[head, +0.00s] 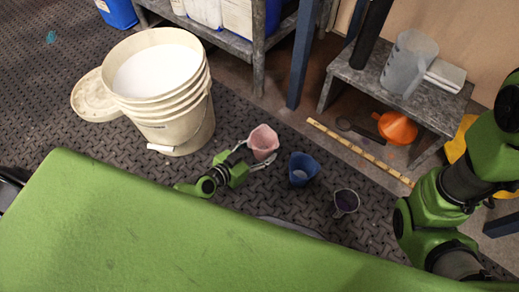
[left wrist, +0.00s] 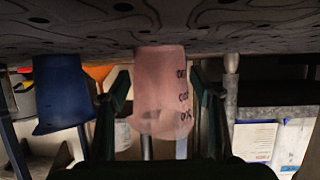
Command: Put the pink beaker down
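The pink beaker (head: 263,142) is upright at the floor mat, left of the blue beaker (head: 302,170). My left gripper (head: 259,154) reaches it from the front left, with one finger on each side. In the left wrist view, which is upside down, the pink beaker (left wrist: 160,95) fills the space between the fingers, its dark markings showing. The fingers appear to rest against its sides. Its base meets the mat in the picture; any small gap beneath is hard to tell. My right arm shows at the right, but its gripper is out of view.
A grey beaker (head: 345,203) with dark contents stands right of the blue one. A stack of white buckets (head: 160,85) stands left, with a lid (head: 95,97) beside it. A low bench (head: 398,93) holds a clear jug (head: 408,62). An orange funnel (head: 397,128) lies beneath.

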